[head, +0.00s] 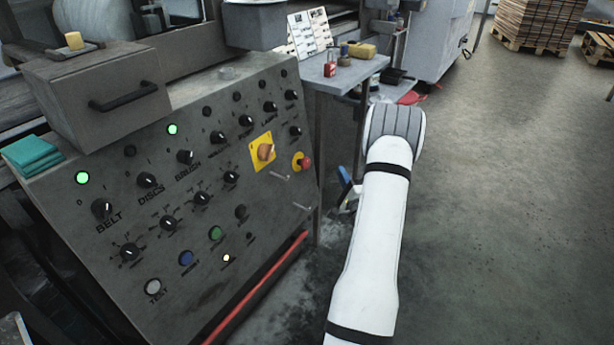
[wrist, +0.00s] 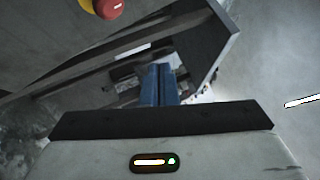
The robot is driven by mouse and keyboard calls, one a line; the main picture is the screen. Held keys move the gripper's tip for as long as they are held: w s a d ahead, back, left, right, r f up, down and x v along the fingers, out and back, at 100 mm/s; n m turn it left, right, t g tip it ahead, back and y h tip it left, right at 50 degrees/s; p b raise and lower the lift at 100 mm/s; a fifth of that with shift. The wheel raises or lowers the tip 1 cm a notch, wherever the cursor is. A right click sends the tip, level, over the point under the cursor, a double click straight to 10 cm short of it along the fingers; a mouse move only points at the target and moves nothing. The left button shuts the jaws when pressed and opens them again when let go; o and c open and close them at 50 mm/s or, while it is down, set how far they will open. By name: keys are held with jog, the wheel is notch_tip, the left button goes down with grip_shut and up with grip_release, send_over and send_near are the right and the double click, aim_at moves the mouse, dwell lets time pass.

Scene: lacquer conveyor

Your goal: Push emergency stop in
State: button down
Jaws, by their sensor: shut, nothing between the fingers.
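The emergency stop is a red mushroom button (head: 304,164) on a yellow round base at the right edge of the grey control panel (head: 185,225). In the wrist view the red button (wrist: 108,8) shows at the top edge, left of centre, partly cut off by the frame. My gripper (head: 347,188) shows in the head view just right of the panel's edge, partly hidden by my arm. In the wrist view its blue fingers (wrist: 159,84) are together and empty, apart from the button. I cannot tell how far the button sticks out.
A yellow plate with an orange rotary switch (head: 265,151) sits left of the button. Metal pegs or levers (head: 280,176) stick out below it. A small work table (head: 345,72) stands behind.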

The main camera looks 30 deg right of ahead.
aim_at(301, 162)
jog(key=shift+s, duration=0.15)
jog(key=shift+f, duration=0.1)
jog(key=w+a+f, duration=0.1)
jog(key=w+a, duration=0.2)
jog(key=w, duration=0.5)
jog(key=shift+a+f+b, duration=0.15)
jog(key=shift+f+b, duration=0.1)
jog(key=shift+b, duration=0.2)
jog(key=shift+w, duration=0.1)
dwell(1.7)
jog(key=shift+w+a+f+b, duration=0.1)
jog(key=shift+w+a+b, duration=0.05)
jog(key=shift+w+b, duration=0.25)
jog(key=shift+w+a, duration=0.2)
jog(key=shift+w, duration=0.3)
dwell(0.6)
jog(key=shift+s, duration=0.1)
jog(key=shift+s+d, duration=0.35)
jog(key=shift+s, duration=0.4)
